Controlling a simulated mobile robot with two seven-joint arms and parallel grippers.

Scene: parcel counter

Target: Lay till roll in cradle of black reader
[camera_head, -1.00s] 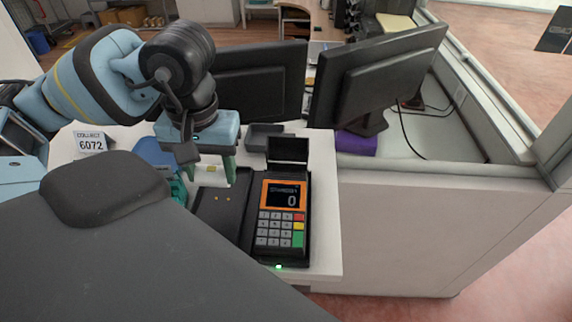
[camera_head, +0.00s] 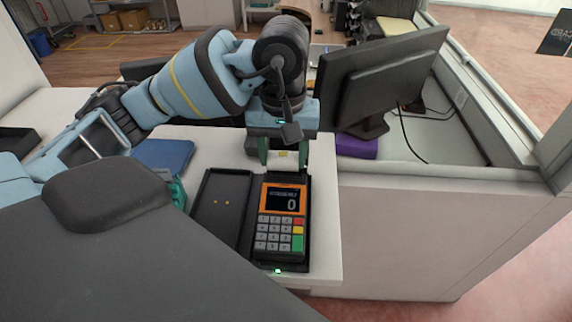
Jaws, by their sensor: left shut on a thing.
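The black reader (camera_head: 304,235), with an orange screen surround and a keypad, lies on the white counter. My left gripper (camera_head: 283,164) is over its far end, its green fingers pointing down. It is shut on the till roll (camera_head: 285,161), a small pale piece showing between the fingers. My right gripper is not in view.
A blue folder (camera_head: 163,154) and a teal object (camera_head: 177,190) are further left. A black monitor (camera_head: 383,75) stands behind right, above a purple box (camera_head: 356,146). The counter's right edge is close to the reader.

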